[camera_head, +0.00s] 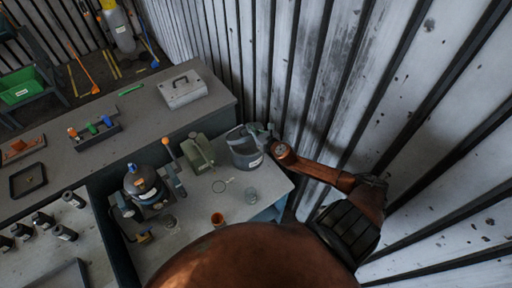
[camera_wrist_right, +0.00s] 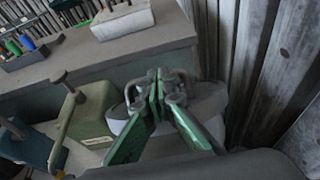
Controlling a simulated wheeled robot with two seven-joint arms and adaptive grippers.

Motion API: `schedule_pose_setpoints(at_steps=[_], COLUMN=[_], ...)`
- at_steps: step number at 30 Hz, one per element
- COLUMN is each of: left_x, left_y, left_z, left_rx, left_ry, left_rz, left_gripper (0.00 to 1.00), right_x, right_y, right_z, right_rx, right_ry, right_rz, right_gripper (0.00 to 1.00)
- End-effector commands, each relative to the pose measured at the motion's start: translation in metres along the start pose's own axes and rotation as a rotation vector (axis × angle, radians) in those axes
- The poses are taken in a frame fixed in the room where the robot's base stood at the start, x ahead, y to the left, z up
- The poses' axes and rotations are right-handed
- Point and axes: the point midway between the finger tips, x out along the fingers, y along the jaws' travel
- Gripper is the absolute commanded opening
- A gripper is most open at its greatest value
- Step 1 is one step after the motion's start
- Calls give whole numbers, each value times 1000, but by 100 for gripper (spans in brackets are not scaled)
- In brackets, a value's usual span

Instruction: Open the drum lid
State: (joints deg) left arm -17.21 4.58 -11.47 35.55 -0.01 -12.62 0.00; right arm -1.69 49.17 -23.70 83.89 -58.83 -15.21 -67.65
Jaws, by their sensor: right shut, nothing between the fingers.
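The grey drum (camera_head: 245,150) stands at the back right of the near bench, close to the corrugated wall, with a pale label on its side. My right gripper (camera_head: 266,136) is at the right side of its top rim. In the right wrist view the green fingers (camera_wrist_right: 163,100) are shut with nothing between them, in front of the drum (camera_wrist_right: 208,104). The fingers hide the middle of the drum's top, so I cannot tell the lid's state or whether they touch it. My left gripper is not in view.
A green box-shaped device (camera_head: 198,153) stands just left of the drum. A dark round machine (camera_head: 143,184), an orange cup (camera_head: 217,219) and a glass jar (camera_head: 251,195) share the bench. A grey case (camera_head: 182,90) sits on the back bench. The corrugated wall (camera_head: 330,70) limits room at right.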

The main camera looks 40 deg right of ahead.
Motion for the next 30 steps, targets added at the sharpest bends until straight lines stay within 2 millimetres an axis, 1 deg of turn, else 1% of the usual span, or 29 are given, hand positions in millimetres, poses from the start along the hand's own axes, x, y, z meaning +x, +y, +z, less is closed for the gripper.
schedule_pose_setpoints(at_steps=[1, 6, 11, 13, 17, 30], left_x=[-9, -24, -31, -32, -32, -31], left_y=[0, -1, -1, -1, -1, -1], left_z=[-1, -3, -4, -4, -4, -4], left_rx=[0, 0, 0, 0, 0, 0], left_ry=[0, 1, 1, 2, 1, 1], left_rz=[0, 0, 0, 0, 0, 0], left_gripper=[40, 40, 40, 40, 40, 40], right_x=[2, 16, 36, 44, 49, 49], right_y=[-1, -2, -4, -7, -13, -12], right_z=[11, 32, 51, 58, 59, 59], right_rx=[0, -1, 0, 1, 5, 5], right_ry=[-3, -4, -4, -4, 0, -1], right_rz=[-2, -3, -5, -10, -17, -16], right_gripper=[0, 0, 0, 0, 0, 0])
